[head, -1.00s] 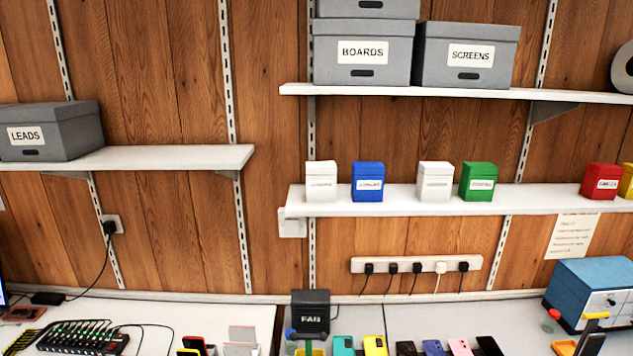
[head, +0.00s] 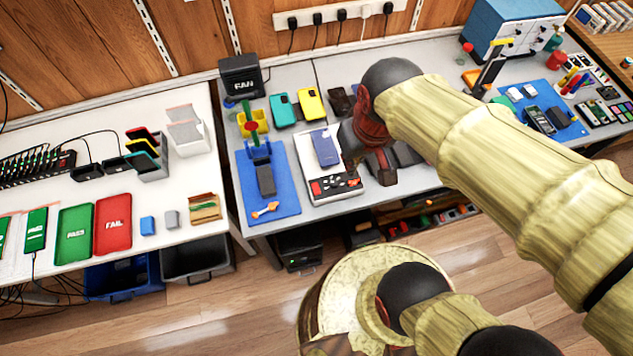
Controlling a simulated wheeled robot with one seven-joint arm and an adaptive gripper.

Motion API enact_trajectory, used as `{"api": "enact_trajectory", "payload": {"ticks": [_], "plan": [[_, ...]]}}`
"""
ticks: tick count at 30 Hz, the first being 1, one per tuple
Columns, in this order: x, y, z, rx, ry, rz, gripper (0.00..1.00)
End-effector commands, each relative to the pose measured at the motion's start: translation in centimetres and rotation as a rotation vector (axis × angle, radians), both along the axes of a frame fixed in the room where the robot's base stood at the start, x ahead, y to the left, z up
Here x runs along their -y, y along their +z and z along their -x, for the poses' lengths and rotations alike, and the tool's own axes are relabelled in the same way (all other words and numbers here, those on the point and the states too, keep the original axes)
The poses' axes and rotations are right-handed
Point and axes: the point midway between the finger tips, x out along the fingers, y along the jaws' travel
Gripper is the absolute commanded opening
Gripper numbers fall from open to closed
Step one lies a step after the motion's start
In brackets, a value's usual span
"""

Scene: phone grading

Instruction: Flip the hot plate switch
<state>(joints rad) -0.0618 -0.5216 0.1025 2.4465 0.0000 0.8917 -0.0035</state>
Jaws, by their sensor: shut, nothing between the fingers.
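The hot plate (head: 307,150) is a pale flat unit on the bench with a blue phone (head: 325,148) lying on its top. A dark control panel with small red parts (head: 335,186) runs along its front edge. I cannot make out for sure which small part is the switch or how it is set. My gripper (head: 352,163), dark red and black, is shut and empty. It appears over or beside the right side of the hot plate, and it hides part of that side. I cannot tell whether it touches anything.
A blue mat (head: 288,197) with tools lies left of the hot plate. A black FAN box (head: 240,76) stands behind. Teal (head: 284,110) and yellow (head: 311,104) phones lie at the back. My arm covers much of the right bench. Green and red trays (head: 113,222) sit on the left bench.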

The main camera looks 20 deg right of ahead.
Motion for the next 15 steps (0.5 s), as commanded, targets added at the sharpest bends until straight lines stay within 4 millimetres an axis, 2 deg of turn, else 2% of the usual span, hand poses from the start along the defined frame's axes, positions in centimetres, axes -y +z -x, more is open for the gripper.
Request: {"api": "enact_trajectory", "payload": {"ticks": [8, 15], "plan": [[-1.6, -6.0, -2.4, -0.189, 0.211, 0.037, 0.0], [-2.9, -12.3, -4.3, -0.299, 0.559, 0.063, 0.0]]}}
